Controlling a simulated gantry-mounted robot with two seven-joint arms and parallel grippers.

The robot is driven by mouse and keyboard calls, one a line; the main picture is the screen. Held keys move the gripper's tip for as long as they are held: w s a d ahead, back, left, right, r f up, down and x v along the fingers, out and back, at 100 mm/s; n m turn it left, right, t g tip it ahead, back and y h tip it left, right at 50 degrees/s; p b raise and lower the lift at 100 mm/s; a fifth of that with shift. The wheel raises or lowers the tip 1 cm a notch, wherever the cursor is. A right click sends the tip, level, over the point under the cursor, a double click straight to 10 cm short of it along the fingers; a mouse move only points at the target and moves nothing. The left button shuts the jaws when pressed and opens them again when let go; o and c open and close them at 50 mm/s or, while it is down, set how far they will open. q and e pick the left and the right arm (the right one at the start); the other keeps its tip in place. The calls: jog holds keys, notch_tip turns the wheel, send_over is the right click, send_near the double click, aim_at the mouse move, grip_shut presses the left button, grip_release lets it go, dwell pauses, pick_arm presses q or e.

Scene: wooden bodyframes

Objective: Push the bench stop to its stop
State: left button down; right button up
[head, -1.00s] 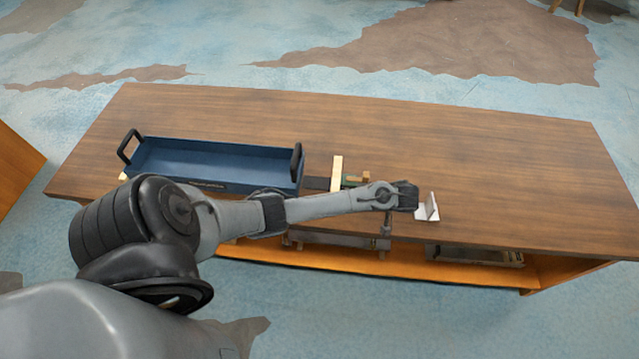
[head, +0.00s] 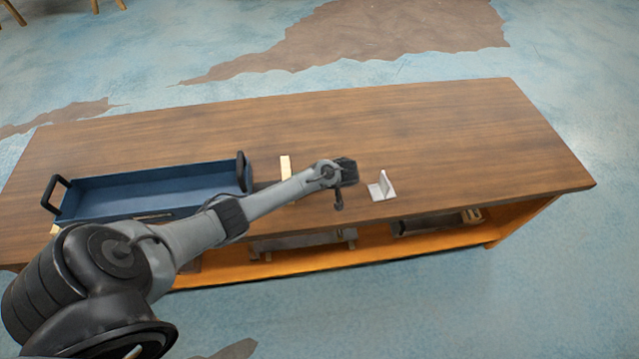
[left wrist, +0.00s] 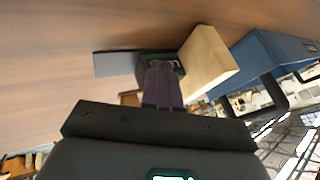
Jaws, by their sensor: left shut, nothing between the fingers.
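The bench stop appears to be the slider with a pale upright wooden block (head: 286,167) on a dark rail, right of the blue tray. In the left wrist view the pale block (left wrist: 208,62) stands beside a dark green part, with the dark rail (left wrist: 115,64) running left of it. My left gripper (left wrist: 163,68) is shut and empty; its fingertips are at the dark green part, close beside the pale block. I cannot tell whether they touch. My right gripper is not in view.
The blue tray (head: 150,192) with two black handles sits on the wooden bench (head: 400,125), left of the slider. A small white L-shaped bracket (head: 382,188) stands to the right of my wrist. The bench's back and right are clear. Parts lie on the shelf below.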

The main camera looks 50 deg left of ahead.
pick_arm(q)
jog(key=s, duration=0.1)
jog(key=s+a+p, duration=0.1)
jog(key=s, duration=0.1)
jog(key=shift+a, duration=0.3)
jog(key=shift+s+a+p, duration=0.15)
jog(key=shift+s+p, duration=0.15)
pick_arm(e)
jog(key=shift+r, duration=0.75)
pick_arm(q)
jog(key=shift+f, duration=0.1)
